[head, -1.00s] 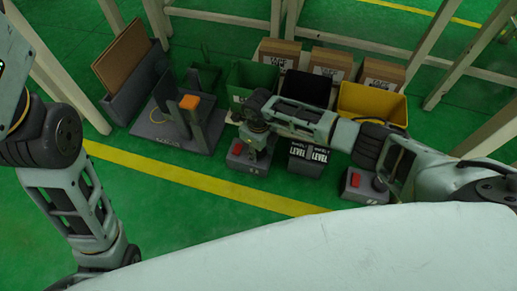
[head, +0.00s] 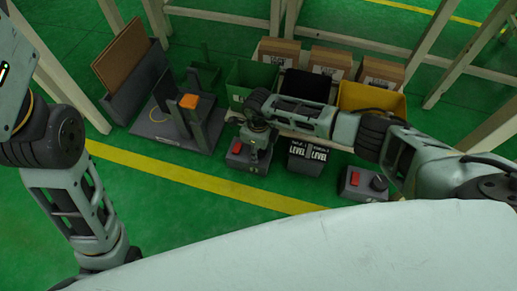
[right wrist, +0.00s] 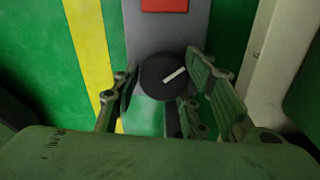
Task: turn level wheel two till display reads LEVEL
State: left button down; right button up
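The display (head: 307,157) stands between two grey control boxes. Both of its white fields read LEVEL. My right gripper (head: 249,149) is lowered over the left box (head: 246,163), which has a red button. In the right wrist view, a round black wheel (right wrist: 160,78) with a white mark sits between the fingertips of this gripper (right wrist: 162,80). The fingers flank the wheel closely; whether they press on it I cannot tell. The right box (head: 363,184) carries a red button and another black wheel (head: 379,183). Box numbers are too small to read. My left gripper is out of view.
Behind stand a green bin (head: 252,76), a black bin (head: 305,86), a yellow bin (head: 372,98) and several cartons. A grey fixture with an orange-topped post (head: 189,101) is left of the boxes.

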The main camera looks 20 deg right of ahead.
jog(key=o, duration=0.3)
jog(key=shift+a, duration=0.15)
jog(key=shift+o, duration=0.2)
jog(key=shift+r, duration=0.5)
notch_tip(320, 180, up, 11)
